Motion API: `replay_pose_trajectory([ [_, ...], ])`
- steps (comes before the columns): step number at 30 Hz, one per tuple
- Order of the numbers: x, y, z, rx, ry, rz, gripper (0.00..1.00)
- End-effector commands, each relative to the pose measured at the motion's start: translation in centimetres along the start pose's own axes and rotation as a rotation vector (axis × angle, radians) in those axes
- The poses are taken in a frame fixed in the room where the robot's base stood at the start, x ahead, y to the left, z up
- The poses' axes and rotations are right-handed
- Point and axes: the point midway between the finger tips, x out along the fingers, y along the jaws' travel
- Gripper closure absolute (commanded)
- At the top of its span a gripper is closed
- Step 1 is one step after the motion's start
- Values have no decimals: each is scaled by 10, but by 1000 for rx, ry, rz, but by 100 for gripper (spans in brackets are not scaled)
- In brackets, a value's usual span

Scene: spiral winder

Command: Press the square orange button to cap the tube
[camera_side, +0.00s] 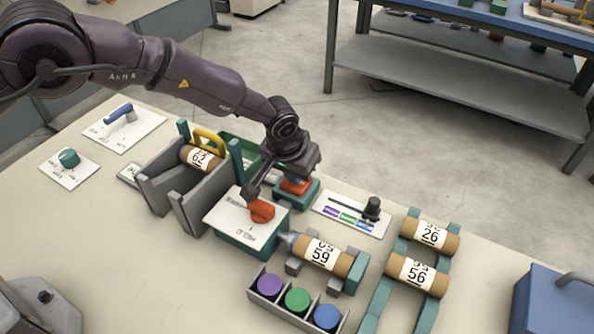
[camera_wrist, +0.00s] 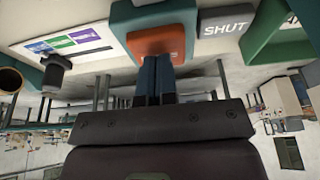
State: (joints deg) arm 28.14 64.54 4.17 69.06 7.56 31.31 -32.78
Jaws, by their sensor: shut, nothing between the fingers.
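The square orange button (camera_wrist: 155,42) sits on a teal housing (camera_wrist: 121,17) in the wrist view. It also shows in the side view (camera_side: 297,187), partly hidden under my arm's end. My gripper (camera_wrist: 159,58) is shut and empty, its dark blue fingertips at the button's face. I cannot tell whether they touch it or how far it is pressed. A brown tube marked 59 (camera_side: 322,254) lies in a grey and teal cradle, with a grey tapered piece at its left end. Purple (camera_side: 269,284), green (camera_side: 297,299) and blue (camera_side: 327,316) caps stand in a grey tray in front.
An orange lever knob (camera_side: 262,210) on a white-topped box marked HELD stands close left of my gripper. A black-knobbed slider panel (camera_side: 352,213) is to the right. Tubes marked 26 (camera_side: 431,234) and 56 (camera_side: 417,273) lie on a teal rack. Tube 62 (camera_side: 201,157) rests in a grey holder.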

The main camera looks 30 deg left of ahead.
Motion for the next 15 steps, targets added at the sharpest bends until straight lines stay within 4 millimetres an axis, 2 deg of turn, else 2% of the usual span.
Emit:
replay_pose_trajectory([
  [7,2,0,2,-1,-2,0,100],
  [15,-18,0,-5,0,-1,1,100],
])
